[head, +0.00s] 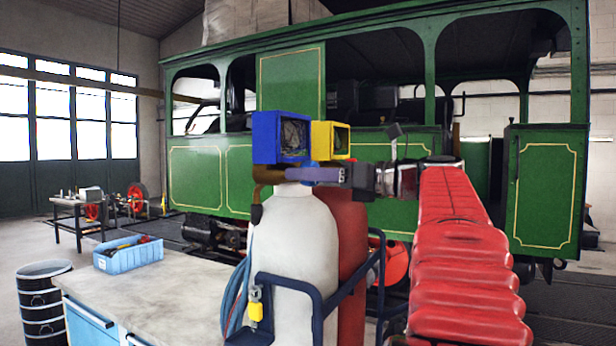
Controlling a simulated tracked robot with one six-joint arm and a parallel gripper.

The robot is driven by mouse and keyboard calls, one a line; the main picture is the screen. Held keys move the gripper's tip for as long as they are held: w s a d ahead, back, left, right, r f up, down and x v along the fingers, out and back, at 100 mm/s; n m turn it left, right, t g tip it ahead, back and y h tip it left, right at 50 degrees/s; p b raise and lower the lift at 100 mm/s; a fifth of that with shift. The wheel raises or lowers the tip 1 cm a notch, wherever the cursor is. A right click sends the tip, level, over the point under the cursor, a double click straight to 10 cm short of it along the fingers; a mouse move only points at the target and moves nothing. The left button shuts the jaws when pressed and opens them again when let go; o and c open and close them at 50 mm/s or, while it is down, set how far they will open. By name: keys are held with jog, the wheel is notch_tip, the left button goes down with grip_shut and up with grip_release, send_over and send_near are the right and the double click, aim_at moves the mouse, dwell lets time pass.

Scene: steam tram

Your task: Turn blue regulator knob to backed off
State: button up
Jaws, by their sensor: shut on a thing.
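A regulator (315,174) with a purple-grey bar sits on top of a white gas cylinder (293,250). A blue-framed gauge (280,137) and a yellow-framed gauge (330,141) stand above it. My gripper (356,176) reaches in from the right and is shut at the right end of the regulator, where the knob is. The jaws cover most of the knob, so its turned position cannot be told. A small blue patch shows beside the jaws, but I cannot tell whether it is the knob.
A red cylinder (350,230) stands behind the white one in a dark blue trolley frame (315,300). A workbench (170,295) with a blue bin (128,257) is at left, near a black drum (43,300). A green tram (395,150) fills the background.

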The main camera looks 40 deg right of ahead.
jog(key=shift+n, duration=2.3)
jog(key=o, duration=1.1)
jog(key=shift+c, duration=0.2)
jog(key=shift+d, duration=0.1)
jog(key=v, duration=1.3)
jog(key=shift+s, duration=0.4)
